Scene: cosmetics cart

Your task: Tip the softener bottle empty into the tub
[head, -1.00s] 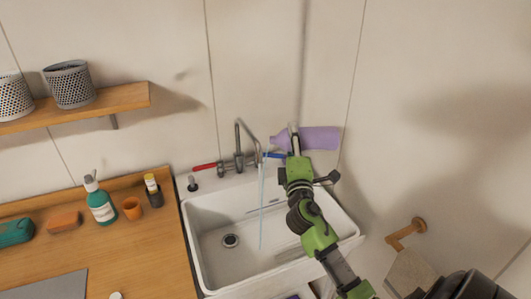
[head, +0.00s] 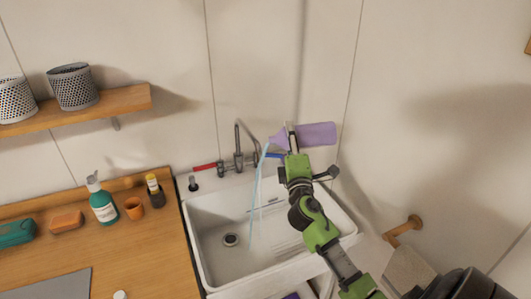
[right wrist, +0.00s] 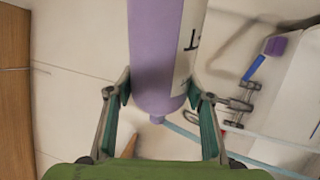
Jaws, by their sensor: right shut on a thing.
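The purple softener bottle (head: 318,133) lies nearly level above the tub's back right corner in the head view, its neck to the left and a little lower. My right gripper (head: 292,140) is shut around the bottle near its neck end. The bottle also fills the upper middle of the right wrist view (right wrist: 157,60), between both fingers (right wrist: 160,98). A pale blue stream (head: 258,185) runs from its mouth down into the white tub (head: 192,240), left of my arm. The liquid left inside cannot be seen. My left gripper is not in view.
A faucet (head: 238,160) with red and blue handles stands at the tub's back, close to the bottle's mouth. A towel holder (head: 403,230) is at right.

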